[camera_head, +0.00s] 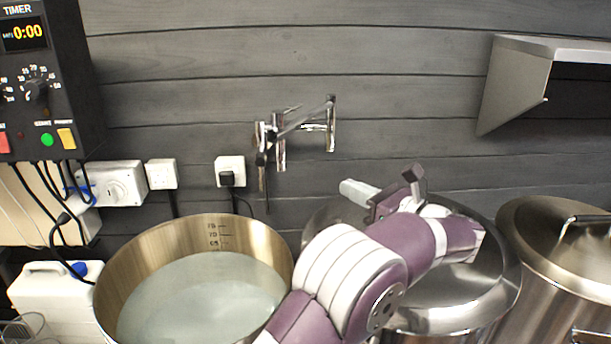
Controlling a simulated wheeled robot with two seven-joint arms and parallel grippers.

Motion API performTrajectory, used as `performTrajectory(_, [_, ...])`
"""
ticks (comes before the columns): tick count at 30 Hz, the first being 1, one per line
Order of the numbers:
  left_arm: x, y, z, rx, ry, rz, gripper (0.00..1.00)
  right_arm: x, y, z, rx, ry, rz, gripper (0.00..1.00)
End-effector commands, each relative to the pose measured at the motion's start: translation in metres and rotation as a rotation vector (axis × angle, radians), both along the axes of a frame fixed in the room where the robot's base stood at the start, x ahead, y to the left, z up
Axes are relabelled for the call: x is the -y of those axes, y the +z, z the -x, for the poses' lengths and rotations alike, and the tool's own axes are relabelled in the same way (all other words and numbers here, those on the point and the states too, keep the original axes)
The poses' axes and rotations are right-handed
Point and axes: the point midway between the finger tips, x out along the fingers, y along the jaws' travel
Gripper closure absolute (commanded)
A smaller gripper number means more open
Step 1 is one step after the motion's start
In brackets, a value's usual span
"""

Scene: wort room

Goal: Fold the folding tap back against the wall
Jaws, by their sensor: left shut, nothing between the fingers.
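The folding tap (300,121) is a chrome, jointed pipe on the dark plank wall, above and between the open pot and the lidded pot. Its slanting arm runs between an upright at the right and a dark-ended joint at the left, with a thin spout hanging down there. I cannot tell exactly how far it stands out from the wall. My left gripper (352,190) is at the end of my purple and white arm, over the lidded pot. It is shut and empty, to the lower right of the tap and apart from it. My right gripper is out of view.
An open pot (112,262) of cloudy liquid stands below left of the tap, and a lidded pot (470,296) behind my arm. Another lidded pot (530,300) is at the right. A metal shelf (515,85), sockets (230,165) and a timer box (70,85) are on the wall.

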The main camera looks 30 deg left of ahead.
Motion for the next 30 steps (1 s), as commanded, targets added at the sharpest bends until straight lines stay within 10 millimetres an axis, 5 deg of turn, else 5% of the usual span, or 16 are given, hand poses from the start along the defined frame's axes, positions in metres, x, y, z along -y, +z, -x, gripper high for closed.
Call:
performTrajectory(5, [-0.011, 0.001, 0.006, 0.054, 0.058, 0.028, 1.0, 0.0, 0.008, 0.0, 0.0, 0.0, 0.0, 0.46])
performTrajectory(21, [-0.116, 0.004, -0.019, 0.049, 0.054, 0.025, 1.0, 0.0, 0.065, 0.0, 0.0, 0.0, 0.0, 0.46])
performTrajectory(30, [-0.135, -0.001, -0.024, 0.05, 0.052, 0.026, 1.0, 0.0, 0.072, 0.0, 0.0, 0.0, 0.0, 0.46])
